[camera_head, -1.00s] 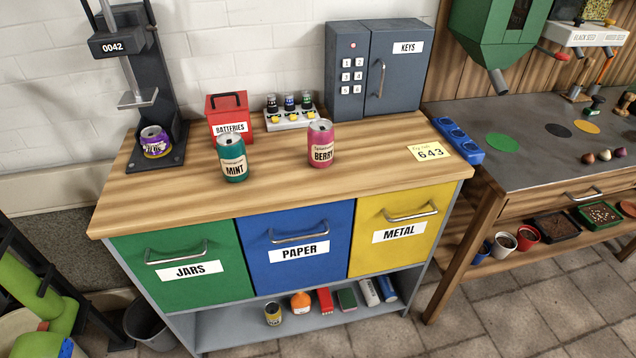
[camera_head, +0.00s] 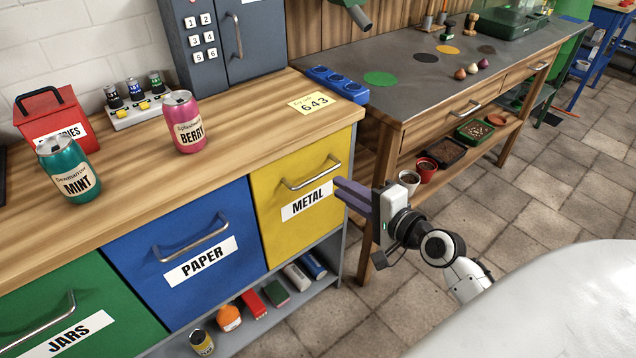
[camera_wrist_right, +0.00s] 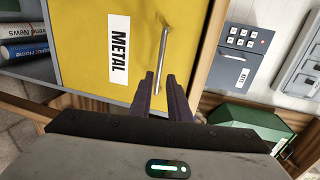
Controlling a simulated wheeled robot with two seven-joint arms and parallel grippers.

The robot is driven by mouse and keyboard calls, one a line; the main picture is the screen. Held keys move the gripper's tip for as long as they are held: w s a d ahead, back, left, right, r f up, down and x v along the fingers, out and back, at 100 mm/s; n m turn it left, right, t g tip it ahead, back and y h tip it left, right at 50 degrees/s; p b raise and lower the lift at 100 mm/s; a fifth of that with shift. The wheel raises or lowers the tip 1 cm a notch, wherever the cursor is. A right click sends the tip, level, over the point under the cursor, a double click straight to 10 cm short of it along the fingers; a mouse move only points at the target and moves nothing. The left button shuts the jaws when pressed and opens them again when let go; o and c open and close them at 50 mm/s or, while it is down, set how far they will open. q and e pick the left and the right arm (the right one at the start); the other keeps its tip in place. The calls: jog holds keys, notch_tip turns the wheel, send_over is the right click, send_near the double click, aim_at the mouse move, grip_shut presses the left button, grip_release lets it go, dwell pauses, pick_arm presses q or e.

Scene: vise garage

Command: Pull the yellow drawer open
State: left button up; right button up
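The yellow drawer (camera_head: 290,215), labelled METAL, is closed at the right end of the workbench, with a silver bar handle (camera_head: 312,175) above its label. My right gripper (camera_head: 341,190) is just right of the drawer front, its dark purple fingers pointing toward the handle. In the right wrist view, the yellow drawer (camera_wrist_right: 85,40) fills the upper left. The handle (camera_wrist_right: 162,55) runs up and down there, and its lower end lines up with the gap between the fingers of my right gripper (camera_wrist_right: 160,78). The fingers are apart, with nothing gripped. My left gripper is out of view.
Blue PAPER (camera_head: 190,245) and green JARS (camera_head: 75,300) drawers are left of the yellow one. Cans and a red box (camera_head: 50,115) stand on top. A second bench (camera_head: 420,95) with a wooden leg stands behind my right gripper. Tiled floor (camera_head: 510,200) is open at right.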

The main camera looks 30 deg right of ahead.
aim_at(318, 176)
jog(key=x, duration=0.9)
jog(key=shift+w+a, duration=0.15)
jog(key=shift+c, duration=0.3)
grip_shut()
